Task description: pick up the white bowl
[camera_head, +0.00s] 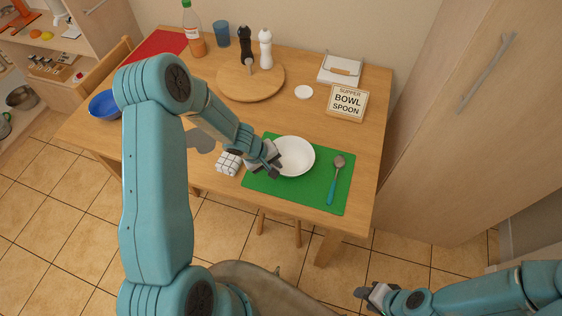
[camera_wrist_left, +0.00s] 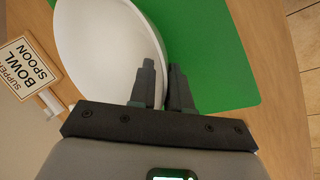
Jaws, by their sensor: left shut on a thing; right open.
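The white bowl (camera_head: 297,156) is upright over the green placemat (camera_head: 319,190) on the wooden table. My left gripper (camera_head: 277,165) is at the bowl's left rim, shut on it. In the left wrist view the bowl (camera_wrist_left: 100,45) fills the upper left, and the gripper fingers (camera_wrist_left: 163,88) pinch its edge. I cannot tell whether the bowl rests on the mat or is slightly raised. My right gripper (camera_head: 366,294) is open and empty, low at the bottom right, away from the table.
A sign (camera_head: 347,103) stands behind. A round board (camera_head: 250,83) with two mills is farther back. A blue bowl (camera_head: 104,105) is at the left.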

